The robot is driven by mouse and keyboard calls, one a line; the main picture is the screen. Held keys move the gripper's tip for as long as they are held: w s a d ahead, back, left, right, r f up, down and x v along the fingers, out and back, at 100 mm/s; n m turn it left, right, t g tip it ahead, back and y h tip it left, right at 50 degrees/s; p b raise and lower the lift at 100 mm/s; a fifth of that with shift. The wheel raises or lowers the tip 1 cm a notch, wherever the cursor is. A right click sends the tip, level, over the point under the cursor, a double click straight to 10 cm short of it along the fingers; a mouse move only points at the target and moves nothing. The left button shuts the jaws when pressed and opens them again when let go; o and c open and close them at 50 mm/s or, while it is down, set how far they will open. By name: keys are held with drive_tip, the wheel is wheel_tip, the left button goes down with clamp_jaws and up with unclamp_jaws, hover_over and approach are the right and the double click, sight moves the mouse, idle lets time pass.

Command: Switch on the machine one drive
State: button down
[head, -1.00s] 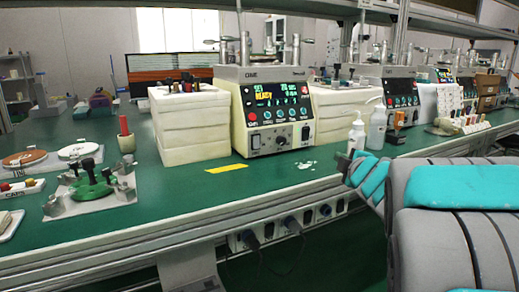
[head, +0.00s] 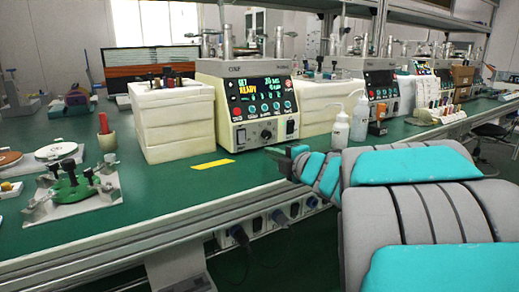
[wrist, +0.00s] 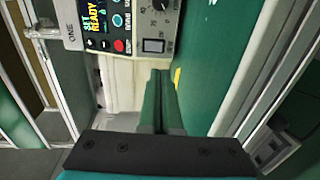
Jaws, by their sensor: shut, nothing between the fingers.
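Machine one (head: 248,107), a cream box labelled ONE, stands on the green bench with its display lit and reading READY. Its front has a row of round buttons, a dark knob (head: 266,134) and a rectangular switch (head: 241,136) left of the knob. A black rocker (head: 290,127) sits at the right of the front. My gripper (head: 277,152) is shut and empty, in front of the machine, apart from it. In the wrist view, its fingers (wrist: 159,75) point toward the panel's lower edge.
Stacked cream blocks (head: 172,122) stand left of the machine. White bottles (head: 341,128) stand to the right, near my arm. A yellow strip (head: 213,164) marks the bench in front. A green fixture (head: 72,184) lies at the left. The bench front between is clear.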

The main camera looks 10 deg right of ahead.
sight(243, 142)
drive_tip(key=x, duration=1.3)
drive_tip(key=shift+w, duration=0.1)
drive_tip(key=shift+w+f, duration=0.1)
drive_tip(key=shift+w, duration=0.05)
